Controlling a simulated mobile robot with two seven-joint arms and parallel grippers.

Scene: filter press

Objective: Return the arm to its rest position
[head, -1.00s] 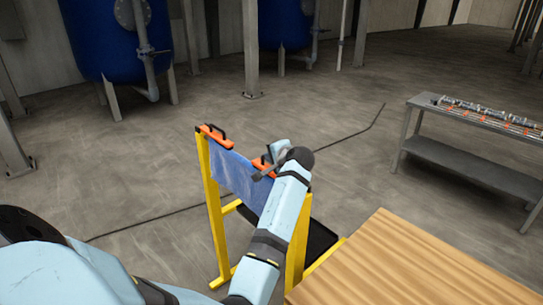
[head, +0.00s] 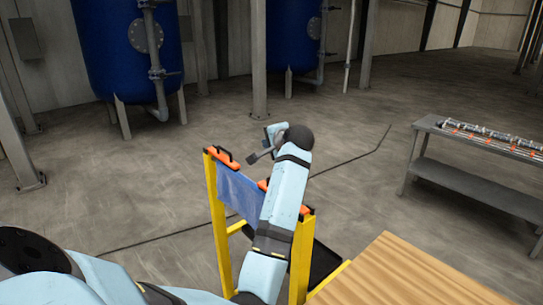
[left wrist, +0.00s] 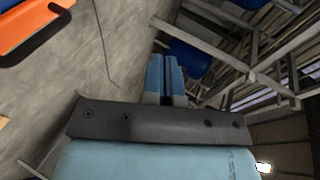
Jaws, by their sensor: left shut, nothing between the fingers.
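My left arm rises from the lower left in the head view and passes in front of a yellow frame (head: 219,232). A blue cloth (head: 239,194) hangs in the frame, held at the top by orange clamps with black handles; the left clamp (head: 221,157) shows clearly, the other is partly behind my arm. My left gripper (head: 255,158) is above the frame, apart from the clamps, and empty. In the left wrist view its blue fingers (left wrist: 166,78) are together. An orange clamp (left wrist: 35,30) shows at the upper left there. My right gripper is not in view.
A wooden tabletop (head: 405,275) is at the lower right. A grey metal bench (head: 465,180) with parts on it stands at the right. Blue tanks (head: 112,50) and posts stand at the back. A dark cable (head: 350,160) lies on the otherwise open floor.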

